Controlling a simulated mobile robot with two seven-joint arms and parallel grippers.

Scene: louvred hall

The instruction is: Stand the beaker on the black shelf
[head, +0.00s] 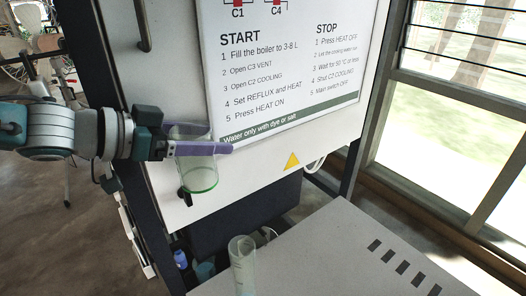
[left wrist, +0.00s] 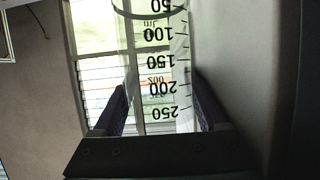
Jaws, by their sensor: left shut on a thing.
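My left gripper (head: 214,140) is shut on a clear glass beaker (head: 199,174). The beaker is held in the air, roughly upright, in front of the white panel, with a green band near its bottom. In the left wrist view the beaker (left wrist: 158,60) sits between the two fingers, its black volume marks upside down in the picture. A dark, box-like surface (head: 240,222) lies below the panel; I cannot tell whether it is the black shelf. My right gripper is not in view.
A clear measuring cylinder (head: 243,262) stands by the left edge of a grey top with dark slots (head: 345,240). The white panel (head: 270,165) carries an instruction board (head: 285,70) and stands close behind the beaker. Louvred windows (head: 455,90) are at right.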

